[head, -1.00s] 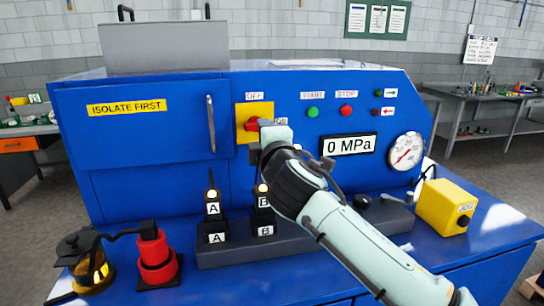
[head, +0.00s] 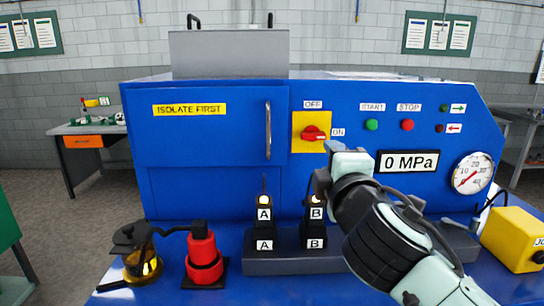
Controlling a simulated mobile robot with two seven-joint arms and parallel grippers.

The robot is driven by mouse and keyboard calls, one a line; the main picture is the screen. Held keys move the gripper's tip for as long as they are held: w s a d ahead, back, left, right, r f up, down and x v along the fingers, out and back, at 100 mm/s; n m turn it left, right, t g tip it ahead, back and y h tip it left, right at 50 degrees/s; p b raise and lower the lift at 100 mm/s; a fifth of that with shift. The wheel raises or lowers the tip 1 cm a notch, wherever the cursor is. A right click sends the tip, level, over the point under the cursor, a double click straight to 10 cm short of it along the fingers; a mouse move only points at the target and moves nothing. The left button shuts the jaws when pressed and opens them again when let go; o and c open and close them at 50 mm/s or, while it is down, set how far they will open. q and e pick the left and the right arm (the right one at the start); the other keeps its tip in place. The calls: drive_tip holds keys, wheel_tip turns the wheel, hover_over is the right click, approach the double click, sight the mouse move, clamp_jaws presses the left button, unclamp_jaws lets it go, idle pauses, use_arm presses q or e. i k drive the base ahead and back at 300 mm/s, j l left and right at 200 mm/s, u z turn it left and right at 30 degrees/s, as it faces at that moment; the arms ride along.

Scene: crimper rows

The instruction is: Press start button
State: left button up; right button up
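The green start button (head: 372,125) sits on the blue machine's front panel under a START label (head: 373,107). The red stop button (head: 407,125) is to its right. My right gripper (head: 335,148) is in front of the panel, below and left of the start button and just below the red rotary switch. Its fingers are hidden or too small to tell open from shut. The switch (head: 314,133), on a yellow plate, has its handle lying roughly sideways, toward the ON label. My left gripper is out of view.
The display (head: 409,162) reads 0 MPa, with a round gauge (head: 472,173) to its right. Below stand black A and B blocks (head: 264,222), a red cylinder (head: 203,258) and an amber jar (head: 142,262). A yellow box (head: 515,238) is at right.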

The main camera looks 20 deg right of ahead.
sight(372, 124)
drive_tip(key=k+j, duration=0.2)
drive_tip(key=k, duration=0.3)
drive_tip(key=k+j, duration=0.2)
drive_tip(key=k, duration=0.25)
